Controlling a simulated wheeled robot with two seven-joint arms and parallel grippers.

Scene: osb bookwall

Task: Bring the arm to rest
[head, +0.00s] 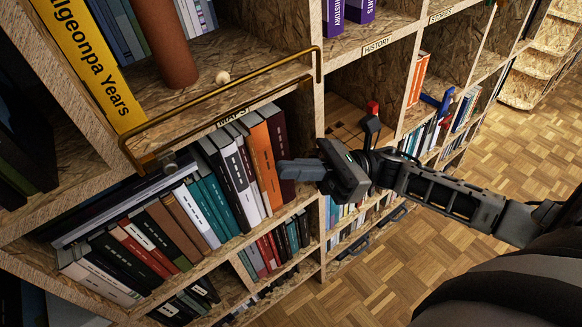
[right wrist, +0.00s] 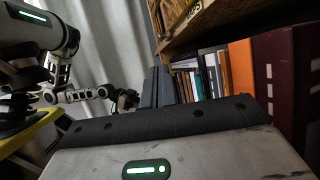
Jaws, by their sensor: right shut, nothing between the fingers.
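My right gripper (head: 284,170) reaches in from the right in the head view, in front of the bookshelf (head: 322,215). Its fingers are shut with nothing between them, and they point left toward the book row. In the head view they overlap the dark maroon book (head: 277,130) at the row's right end; whether they touch it I cannot tell. The right wrist view shows the fingers (right wrist: 158,88) together, with the books to their right. What looks like my other arm (right wrist: 75,95) stands at the left there, its dark gripper end (right wrist: 126,100) too small to read.
A brass rail (head: 230,98) runs along the shelf edge above the books. An orange book (head: 263,150) stands beside the maroon one. Open parquet floor (head: 390,255) lies below and right.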

